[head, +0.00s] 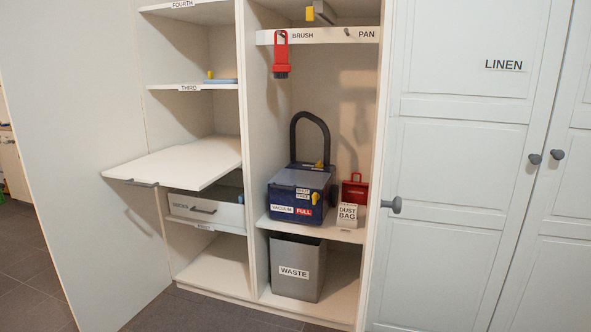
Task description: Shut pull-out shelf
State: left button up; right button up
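The white pull-out shelf (185,161) sticks out of the left column of the tall cabinet, toward me and to the left. A dark handle (142,183) sits on its front edge. The top of the shelf is bare. Neither of my grippers shows in the head view.
Right of the column stand a blue vacuum box (297,197), a dust bag box (347,216) and a grey waste bin (298,267). A red brush (281,55) hangs above. The linen doors (470,150) at right are closed. Dark floor (30,270) is clear at lower left.

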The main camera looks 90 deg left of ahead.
aim_at(193, 168)
jog(key=u, duration=3.6)
jog(key=i+j+u, duration=0.15)
